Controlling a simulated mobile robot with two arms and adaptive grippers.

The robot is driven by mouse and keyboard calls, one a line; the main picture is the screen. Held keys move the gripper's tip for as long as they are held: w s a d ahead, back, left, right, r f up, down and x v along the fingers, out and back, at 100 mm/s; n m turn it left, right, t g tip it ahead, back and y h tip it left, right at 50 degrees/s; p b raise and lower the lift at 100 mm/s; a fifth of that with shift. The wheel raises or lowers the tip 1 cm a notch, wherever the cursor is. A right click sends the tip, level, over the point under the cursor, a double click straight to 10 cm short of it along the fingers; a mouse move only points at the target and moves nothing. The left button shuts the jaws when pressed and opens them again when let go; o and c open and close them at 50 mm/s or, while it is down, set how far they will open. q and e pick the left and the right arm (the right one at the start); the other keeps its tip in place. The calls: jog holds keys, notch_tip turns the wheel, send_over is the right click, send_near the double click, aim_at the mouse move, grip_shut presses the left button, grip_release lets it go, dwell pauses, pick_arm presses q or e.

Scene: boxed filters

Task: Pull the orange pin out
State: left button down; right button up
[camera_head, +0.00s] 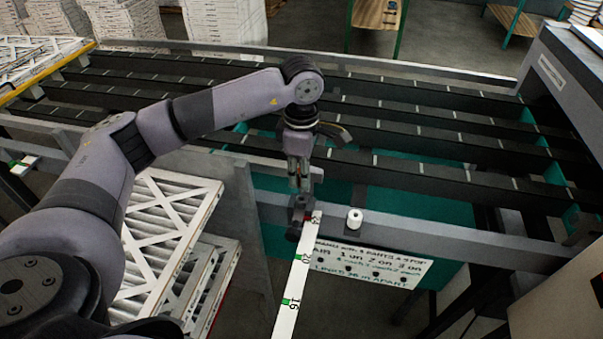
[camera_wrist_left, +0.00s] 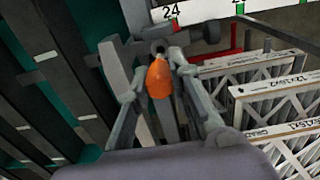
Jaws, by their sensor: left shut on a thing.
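The orange pin (camera_wrist_left: 158,80) shows in the left wrist view as a rounded orange knob between the two fingers of my left gripper (camera_wrist_left: 157,66). The gripper is shut on it, at a grey metal fitting with a round collar. In the head view my left gripper (camera_head: 298,186) points down at the grey rail, beside the upper end of the white ruler strip (camera_head: 292,290). The pin cannot be made out there, as the gripper hides it. My right gripper is not in view.
A white sign with writing (camera_head: 368,267) hangs below the rail, with a white roll (camera_head: 354,219) above it. Boxed filters (camera_head: 172,235) are stacked at left under my arm. Dark slatted rails (camera_head: 420,130) run behind the gripper.

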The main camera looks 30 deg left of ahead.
pick_arm(q)
jog(key=shift+r, duration=0.15)
jog(key=shift+r+p, duration=2.25)
jog(key=shift+r, duration=2.25)
